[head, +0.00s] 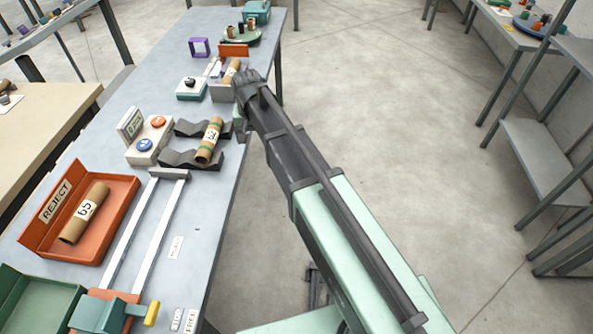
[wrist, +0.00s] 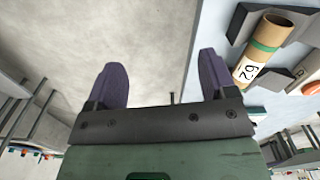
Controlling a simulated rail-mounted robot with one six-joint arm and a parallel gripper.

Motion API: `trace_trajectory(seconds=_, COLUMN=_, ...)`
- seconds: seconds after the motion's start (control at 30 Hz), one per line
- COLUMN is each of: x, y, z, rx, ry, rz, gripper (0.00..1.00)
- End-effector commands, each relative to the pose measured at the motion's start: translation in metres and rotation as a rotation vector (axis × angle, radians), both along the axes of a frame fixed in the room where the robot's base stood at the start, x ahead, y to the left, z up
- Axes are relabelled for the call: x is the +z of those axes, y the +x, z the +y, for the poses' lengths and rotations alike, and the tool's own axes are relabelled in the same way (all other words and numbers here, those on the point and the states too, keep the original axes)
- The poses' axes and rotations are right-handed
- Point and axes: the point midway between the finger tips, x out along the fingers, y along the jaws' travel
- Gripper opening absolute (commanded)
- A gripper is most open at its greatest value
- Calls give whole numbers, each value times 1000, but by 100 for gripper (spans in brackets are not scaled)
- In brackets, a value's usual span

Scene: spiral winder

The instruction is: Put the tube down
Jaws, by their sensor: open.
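A cardboard tube (head: 208,145) with green bands and a white label lies across the dark V-shaped cradle (head: 190,160) on the bench. In the wrist view this tube (wrist: 262,48) shows at upper right, its label reading 62, beside my fingers and apart from them. In the head view my arm's end is just right of the cradle at the bench edge, and the fingers are hard to make out. Another tube (head: 84,213) lies in the orange REJECT tray (head: 112,222).
A control box (head: 150,140) with orange and blue buttons stands left of the cradle. Two pale rails (head: 145,230) run forward from it. A third tube (head: 231,71) stands at a grey holder behind. A green tray (head: 38,305) is at front left. Floor right of the bench is open.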

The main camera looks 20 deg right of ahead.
Motion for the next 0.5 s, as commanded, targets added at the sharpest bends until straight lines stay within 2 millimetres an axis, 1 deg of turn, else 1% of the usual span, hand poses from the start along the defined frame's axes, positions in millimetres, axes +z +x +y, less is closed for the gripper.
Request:
trace_trajectory(seconds=0.03, x=0, y=-71, z=-33, rx=35, ry=0, rz=0, gripper=78)
trace_trajectory(seconds=0.07, x=0, y=-99, z=-48, rx=62, ry=0, rz=0, gripper=78)
trace_trajectory(seconds=0.1, x=0, y=-132, z=-63, rx=95, ry=0, rz=0, gripper=78)
trace_trajectory(seconds=0.13, x=0, y=-153, z=-73, rx=118, ry=0, rz=0, gripper=78)
trace_trajectory(seconds=0.2, x=0, y=-190, z=-88, rx=160, ry=0, rz=0, gripper=78)
trace_trajectory(seconds=0.23, x=0, y=-200, z=-91, rx=173, ry=0, rz=0, gripper=78)
trace_trajectory(seconds=0.3, x=0, y=-210, z=-96, rx=192, ry=0, rz=0, gripper=78)
trace_trajectory(seconds=0.5, x=0, y=-207, z=-96, rx=197, ry=0, rz=0, gripper=78)
